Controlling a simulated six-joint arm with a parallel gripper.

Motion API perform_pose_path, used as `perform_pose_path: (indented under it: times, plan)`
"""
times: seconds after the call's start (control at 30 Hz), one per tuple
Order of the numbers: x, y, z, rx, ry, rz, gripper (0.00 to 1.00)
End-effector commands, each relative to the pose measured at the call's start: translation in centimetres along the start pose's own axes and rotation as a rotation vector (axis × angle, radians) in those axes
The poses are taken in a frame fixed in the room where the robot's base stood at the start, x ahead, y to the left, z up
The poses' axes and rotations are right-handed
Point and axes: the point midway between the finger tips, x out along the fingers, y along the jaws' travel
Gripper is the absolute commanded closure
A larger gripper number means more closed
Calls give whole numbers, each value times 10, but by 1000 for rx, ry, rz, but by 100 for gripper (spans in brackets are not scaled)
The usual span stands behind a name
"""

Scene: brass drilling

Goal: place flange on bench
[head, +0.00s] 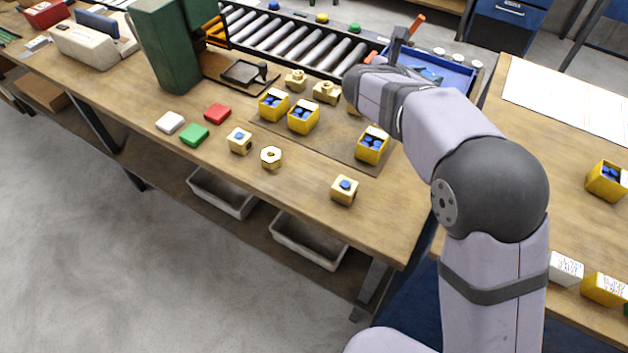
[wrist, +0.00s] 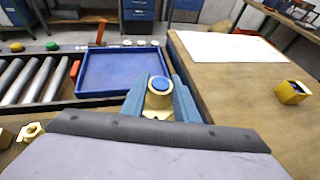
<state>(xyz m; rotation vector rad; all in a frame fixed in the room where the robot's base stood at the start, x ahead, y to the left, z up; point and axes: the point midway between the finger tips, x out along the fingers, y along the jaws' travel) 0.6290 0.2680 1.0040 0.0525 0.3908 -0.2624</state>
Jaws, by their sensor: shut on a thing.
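My gripper (wrist: 158,97) is shut on a brass flange (wrist: 158,103), a round hub with a blue top and a wider base below. The flange sits between the two blue-grey fingers, held up near the right end of the blue tray. The wooden bench (head: 310,200) runs across the head view. Two similar brass pieces (head: 295,79) (head: 326,92) with round hubs stand on its far side.
Yellow bins with blue contents (head: 303,117) stand on a brown mat. A hex nut (head: 271,157), brass blocks (head: 344,190) and coloured pieces (head: 194,134) lie near the front edge. A roller conveyor (head: 290,40) and blue tray (wrist: 110,76) lie behind.

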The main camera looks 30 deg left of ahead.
Motion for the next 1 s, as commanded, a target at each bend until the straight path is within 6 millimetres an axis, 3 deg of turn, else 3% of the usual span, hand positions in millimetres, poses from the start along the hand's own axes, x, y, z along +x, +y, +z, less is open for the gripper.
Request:
perform_pose_path:
  times: [0.03,0.2,0.5,0.7,1.0]
  plan:
    - [-17,20,-8,-15,-4,42,100]
    - [-69,72,-38,-65,-3,158,100]
    - [-171,136,-101,-147,-3,356,100]
    - [-221,151,-134,-179,-3,433,100]
    - [-255,144,-167,-189,-3,455,100]
